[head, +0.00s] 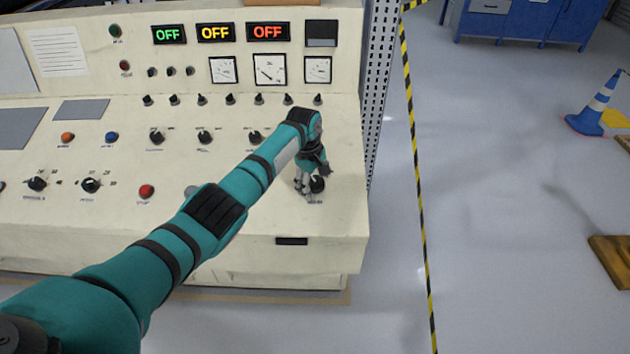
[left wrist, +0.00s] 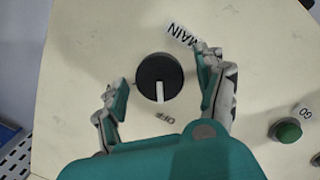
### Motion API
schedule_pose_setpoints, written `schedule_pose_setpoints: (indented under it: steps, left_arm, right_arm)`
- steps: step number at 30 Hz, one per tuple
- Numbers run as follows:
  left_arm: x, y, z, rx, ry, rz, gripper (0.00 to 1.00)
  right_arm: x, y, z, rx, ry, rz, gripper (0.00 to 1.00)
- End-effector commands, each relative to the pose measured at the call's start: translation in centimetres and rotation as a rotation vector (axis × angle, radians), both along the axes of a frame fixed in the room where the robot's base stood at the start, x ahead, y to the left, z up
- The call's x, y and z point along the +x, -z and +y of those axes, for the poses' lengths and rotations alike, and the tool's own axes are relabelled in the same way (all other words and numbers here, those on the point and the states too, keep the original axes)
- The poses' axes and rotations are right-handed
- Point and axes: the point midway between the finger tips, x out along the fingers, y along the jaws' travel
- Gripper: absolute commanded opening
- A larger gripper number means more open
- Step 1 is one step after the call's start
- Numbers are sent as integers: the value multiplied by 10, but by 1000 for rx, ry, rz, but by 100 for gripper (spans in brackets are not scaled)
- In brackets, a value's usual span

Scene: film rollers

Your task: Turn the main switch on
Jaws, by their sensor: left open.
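The main switch (left wrist: 157,72) is a round black knob with a white pointer line, on the cream control panel (head: 340,215). In the left wrist view it has the labels MAIN and OFF beside it, and its white line points toward OFF. In the head view the knob (head: 317,184) is at the panel's lower right. My left gripper (head: 309,186) is right at it. In the left wrist view the open fingers of my left gripper (left wrist: 162,88) stand on either side of the knob, with gaps between. My right gripper is not in view.
Three displays read OFF: green (head: 168,35), yellow (head: 214,33) and red (head: 267,32). A green GO button (left wrist: 288,131) is near the gripper in the left wrist view. A red button (head: 147,191) and several small knobs share the panel. Open floor lies to the right.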

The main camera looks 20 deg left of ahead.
Motion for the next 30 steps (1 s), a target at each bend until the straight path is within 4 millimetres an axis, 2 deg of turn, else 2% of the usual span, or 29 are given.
schedule_pose_setpoints:
  steps: [2,15,23,30]
  left_arm:
    - [0,0,0,0,0,0,72]
    - [0,0,0,0,0,0,16]
    - [0,-1,0,5,26,2,16]
    - [0,-1,0,31,141,10,16]
  right_arm:
    - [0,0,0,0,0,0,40]
    - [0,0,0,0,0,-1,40]
    - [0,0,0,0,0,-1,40]
    - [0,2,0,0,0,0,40]
